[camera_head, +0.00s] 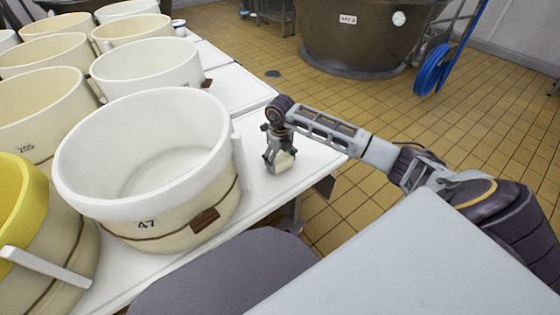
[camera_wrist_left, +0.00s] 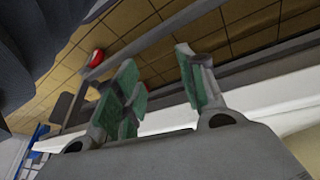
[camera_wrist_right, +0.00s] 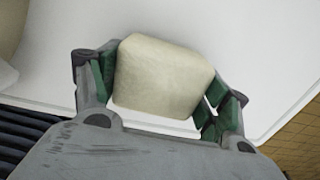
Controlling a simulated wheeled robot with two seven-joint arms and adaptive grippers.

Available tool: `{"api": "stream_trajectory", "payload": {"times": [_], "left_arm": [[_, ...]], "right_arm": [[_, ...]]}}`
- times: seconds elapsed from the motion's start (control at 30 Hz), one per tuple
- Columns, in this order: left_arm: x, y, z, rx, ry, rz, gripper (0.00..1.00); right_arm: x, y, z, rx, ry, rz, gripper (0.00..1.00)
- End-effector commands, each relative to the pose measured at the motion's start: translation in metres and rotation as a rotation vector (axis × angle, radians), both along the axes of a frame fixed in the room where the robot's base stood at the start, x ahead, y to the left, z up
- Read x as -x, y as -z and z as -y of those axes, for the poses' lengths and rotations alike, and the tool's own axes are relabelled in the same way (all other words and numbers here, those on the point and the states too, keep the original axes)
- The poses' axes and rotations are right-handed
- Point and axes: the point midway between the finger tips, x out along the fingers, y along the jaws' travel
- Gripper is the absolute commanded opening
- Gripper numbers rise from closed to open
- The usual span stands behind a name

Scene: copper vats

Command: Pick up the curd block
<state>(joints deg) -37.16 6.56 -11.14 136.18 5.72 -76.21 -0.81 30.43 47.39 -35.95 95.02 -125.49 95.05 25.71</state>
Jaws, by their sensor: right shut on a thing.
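The curd block (camera_wrist_right: 163,75) is a pale cream block with rounded edges, between the green-padded fingers of my right gripper (camera_wrist_right: 158,88). In the head view the curd block (camera_head: 284,161) shows small at the tip of my right gripper (camera_head: 279,158), over the white table to the right of the large mould marked 47. My right gripper is shut on the curd block. I cannot tell whether the block touches the table. My left gripper (camera_wrist_left: 165,92) shows only in its own wrist view, with its fingers apart and nothing between them.
The white table (camera_head: 232,88) holds several round cream moulds, the nearest being the mould marked 47 (camera_head: 165,225). A yellow mould (camera_head: 22,215) stands at the left edge. A copper vat (camera_head: 365,35) and a blue hose (camera_head: 432,68) are beyond the tiled floor.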

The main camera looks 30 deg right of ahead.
Motion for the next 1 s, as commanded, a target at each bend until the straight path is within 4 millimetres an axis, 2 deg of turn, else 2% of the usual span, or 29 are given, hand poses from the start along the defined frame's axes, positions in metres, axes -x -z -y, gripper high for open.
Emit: {"api": "stream_trajectory", "payload": {"times": [0.17, 0.33, 0.63, 0.8, 1.0], "left_arm": [[0.001, -0.001, 0.000, -0.002, 0.000, -0.003, 0.40], [0.005, -0.006, -0.003, -0.014, 0.002, -0.023, 0.40], [0.006, -0.036, -0.011, -0.053, 0.005, -0.045, 0.40], [0.005, -0.023, -0.012, -0.061, 0.002, -0.064, 0.40], [0.005, -0.016, -0.013, -0.065, 0.000, -0.075, 0.40]], "right_arm": [[-0.001, -0.004, 0.000, 0.000, 0.000, 0.002, 0.41], [-0.001, -0.017, 0.001, 0.001, 0.000, 0.002, 0.41], [-0.001, -0.057, 0.001, 0.002, 0.001, 0.003, 0.41], [-0.001, -0.080, 0.001, 0.001, -0.001, 0.003, 0.41], [-0.001, -0.097, 0.000, 0.000, 0.000, 0.002, 0.41]]}}
